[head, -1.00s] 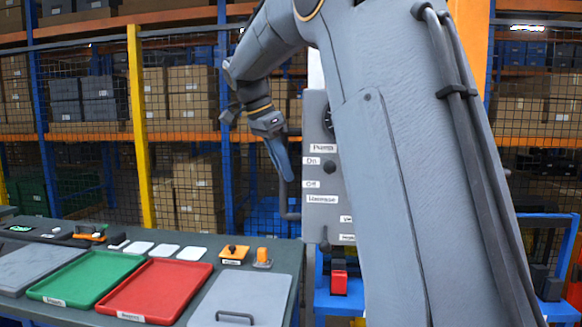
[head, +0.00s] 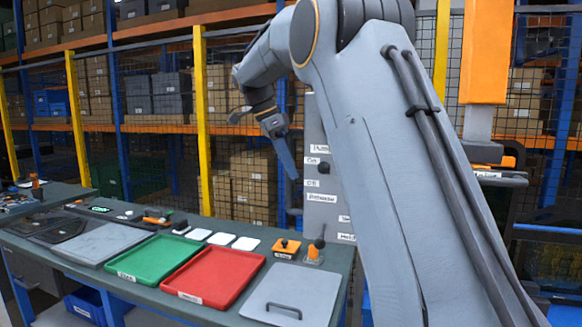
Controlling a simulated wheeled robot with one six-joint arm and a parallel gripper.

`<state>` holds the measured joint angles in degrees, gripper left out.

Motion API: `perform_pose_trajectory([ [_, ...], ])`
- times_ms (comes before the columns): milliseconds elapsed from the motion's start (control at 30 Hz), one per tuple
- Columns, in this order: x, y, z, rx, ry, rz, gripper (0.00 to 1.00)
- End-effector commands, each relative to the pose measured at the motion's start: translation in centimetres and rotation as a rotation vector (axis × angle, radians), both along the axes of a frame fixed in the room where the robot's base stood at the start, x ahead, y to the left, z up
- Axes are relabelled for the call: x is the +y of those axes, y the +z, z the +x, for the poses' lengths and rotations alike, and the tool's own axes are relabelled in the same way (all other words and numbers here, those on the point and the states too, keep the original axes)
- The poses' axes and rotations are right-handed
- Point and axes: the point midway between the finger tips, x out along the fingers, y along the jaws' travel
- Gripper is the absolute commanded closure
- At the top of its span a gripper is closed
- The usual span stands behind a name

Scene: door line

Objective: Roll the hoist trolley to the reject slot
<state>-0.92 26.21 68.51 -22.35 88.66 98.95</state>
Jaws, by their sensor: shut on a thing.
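My gripper (head: 288,160) hangs at the end of my arm, fingers pointing down, in front of the left edge of a grey control panel (head: 322,150). It appears shut, but what lies between its fingers is too small to make out. My arm covers the panel's right side. I cannot pick out the hoist trolley or the reject slot with certainty. A red tray (head: 213,276) with a label too small to read lies on the dark bench (head: 185,318), below and left of the gripper.
A green tray (head: 150,260), a grey lid with a handle (head: 290,292) and small orange-and-black parts (head: 285,247) are on the bench. Mesh fencing with yellow posts (head: 202,110) and loaded shelves stand behind. An orange column (head: 484,50) stands at the right.

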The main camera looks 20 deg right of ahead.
Motion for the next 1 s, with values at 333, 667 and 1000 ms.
perform_pose_trajectory([
  [333, 0.1, 0.1, 0.1, -0.005, 0.004, 0.000, 0.64],
  [667, 0.7, 1.5, 0.3, -0.007, 0.004, 0.000, 0.64],
  [1000, 2.6, 6.2, 0.5, -0.007, 0.005, 0.000, 0.64],
])
